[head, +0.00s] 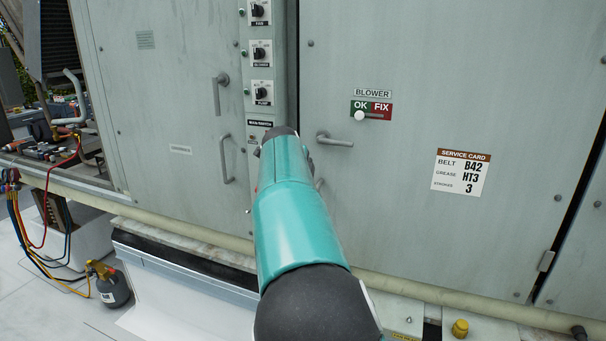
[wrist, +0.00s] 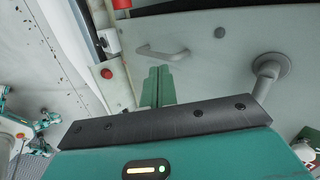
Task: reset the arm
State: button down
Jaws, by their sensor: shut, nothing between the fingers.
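My arm stretches from the bottom of the head view toward the grey cabinet (head: 430,60), its far end in front of the strip between the two doors. In the head view my gripper is hidden behind the arm. In the wrist view the green fingers of my gripper (wrist: 157,86) are together and empty, with the door surface behind them. A lever handle (wrist: 268,75) shows to their right and a bar handle (wrist: 162,50) above them. I cannot tell the exact gap to the door.
A lever handle (head: 335,140) sticks out right of my arm. Left are another lever (head: 217,90) and a bar handle (head: 226,158). Several switches (head: 261,52) line the strip. A blower slider (head: 371,112) stands at OK. A gas canister (head: 110,287) with hoses stands lower left.

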jog(key=s+d+n+g+y, duration=0.2)
jog(key=s+d+n, duration=0.4)
jog(key=s+d, duration=1)
jog(key=s+f+n, duration=0.2)
jog(key=s+n, duration=0.3)
jog(key=s, duration=0.4)
jog(key=s+d+f+n, duration=0.1)
jog(key=s+f+n, duration=0.2)
jog(key=s, duration=0.7)
jog(key=s+d+f+n+g, duration=0.1)
jog(key=s+f+n, duration=0.2)
jog(key=s+n, duration=0.3)
jog(key=s, duration=0.4)
jog(key=shift+s+d+n, duration=0.15)
jog(key=shift+n, duration=0.15)
